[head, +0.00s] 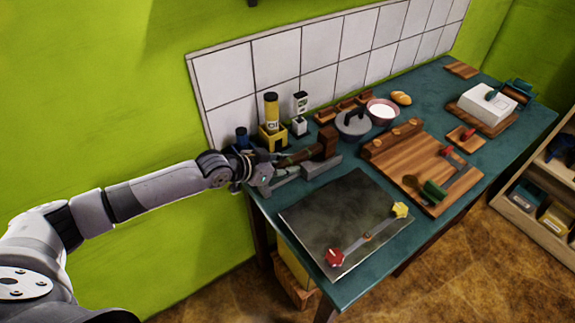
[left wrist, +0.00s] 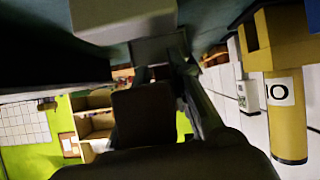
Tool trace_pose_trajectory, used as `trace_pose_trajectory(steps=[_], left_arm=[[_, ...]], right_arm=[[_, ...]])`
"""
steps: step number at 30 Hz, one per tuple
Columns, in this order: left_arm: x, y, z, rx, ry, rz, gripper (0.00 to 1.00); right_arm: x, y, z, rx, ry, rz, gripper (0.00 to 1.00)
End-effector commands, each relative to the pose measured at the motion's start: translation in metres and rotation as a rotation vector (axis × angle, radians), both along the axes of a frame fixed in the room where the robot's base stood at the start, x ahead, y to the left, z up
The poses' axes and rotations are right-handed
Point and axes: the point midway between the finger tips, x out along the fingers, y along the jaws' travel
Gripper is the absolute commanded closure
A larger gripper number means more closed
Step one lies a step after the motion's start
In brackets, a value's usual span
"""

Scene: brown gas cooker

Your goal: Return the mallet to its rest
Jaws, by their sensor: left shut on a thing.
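My left gripper (head: 284,168) is shut on the handle of a brown wooden mallet (head: 327,141), near the back left of the teal counter. The mallet's head points right, away from the gripper. A grey block (head: 322,166), perhaps the rest, sits just in front of the mallet head. It seems to show also at the top of the left wrist view (left wrist: 125,18). I cannot tell whether the mallet touches it. My right gripper is out of view.
A yellow oil bottle (head: 271,108) in a yellow holder and a small white-and-black bottle (head: 299,127) stand behind the mallet. A lidded grey pot (head: 353,124) is to its right. A dark metal plate (head: 335,215) lies in front, and a wooden board (head: 405,160) lies right.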

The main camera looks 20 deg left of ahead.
Motion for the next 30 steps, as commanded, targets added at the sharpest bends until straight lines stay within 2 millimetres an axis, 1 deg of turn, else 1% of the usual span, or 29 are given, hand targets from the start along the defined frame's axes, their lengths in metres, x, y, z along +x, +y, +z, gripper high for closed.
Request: trace_pose_trajectory(steps=[27, 28, 30], left_arm=[[0.000, -0.001, -0.018, -0.002, -0.003, 0.000, 1.00], [0.000, -0.001, -0.018, -0.002, -0.004, 0.000, 0.80], [0.000, -0.001, -0.017, -0.001, -0.003, 0.000, 0.76]], right_arm=[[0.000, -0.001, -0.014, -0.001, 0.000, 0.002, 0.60], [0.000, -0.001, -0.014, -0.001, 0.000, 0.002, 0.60], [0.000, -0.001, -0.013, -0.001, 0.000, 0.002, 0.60]])
